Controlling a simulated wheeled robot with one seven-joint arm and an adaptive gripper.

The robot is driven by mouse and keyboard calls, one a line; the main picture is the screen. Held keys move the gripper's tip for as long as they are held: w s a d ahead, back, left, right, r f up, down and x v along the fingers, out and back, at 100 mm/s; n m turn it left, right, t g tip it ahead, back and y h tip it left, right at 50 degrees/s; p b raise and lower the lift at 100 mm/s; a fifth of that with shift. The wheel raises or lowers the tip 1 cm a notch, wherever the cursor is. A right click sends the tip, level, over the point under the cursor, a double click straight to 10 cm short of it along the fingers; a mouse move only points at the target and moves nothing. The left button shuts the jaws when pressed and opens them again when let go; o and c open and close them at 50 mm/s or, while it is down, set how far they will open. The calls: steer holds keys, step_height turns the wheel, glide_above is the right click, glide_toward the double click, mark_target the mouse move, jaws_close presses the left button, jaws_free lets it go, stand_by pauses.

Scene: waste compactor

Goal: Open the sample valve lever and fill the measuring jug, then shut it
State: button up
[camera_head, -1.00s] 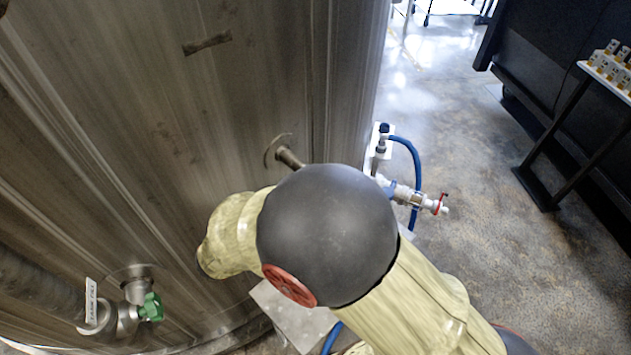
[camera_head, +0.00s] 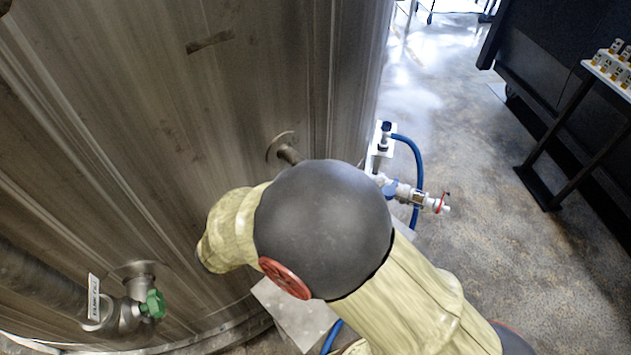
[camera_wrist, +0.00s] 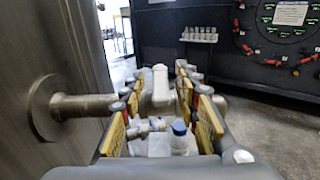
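A metal pipe stub with a round flange (camera_wrist: 45,107) comes out of the tank wall at the left of the wrist view. It leads to a pale grey valve body with a short upright part (camera_wrist: 160,82), seen between my fingers. I cannot tell which part is the lever or whether it is open. My gripper (camera_wrist: 160,98) is open, its yellow-padded fingers on either side of the valve; contact is unclear. In the head view the pipe's flange (camera_head: 285,147) shows, while my arm hides the valve and gripper. I see no measuring jug for certain.
The large steel tank (camera_head: 150,120) fills the left. A green-handled valve (camera_head: 152,305) with a tag is at lower left. A white plastic valve with a red handle (camera_head: 438,205) and blue hose (camera_head: 418,165) stands right of my arm.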

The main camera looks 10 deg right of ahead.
steer(key=shift+a, duration=0.1)
steer(key=v, duration=1.1)
steer(key=shift+s+a, duration=0.25)
steer(key=shift+a, duration=0.05)
stand_by(0.7)
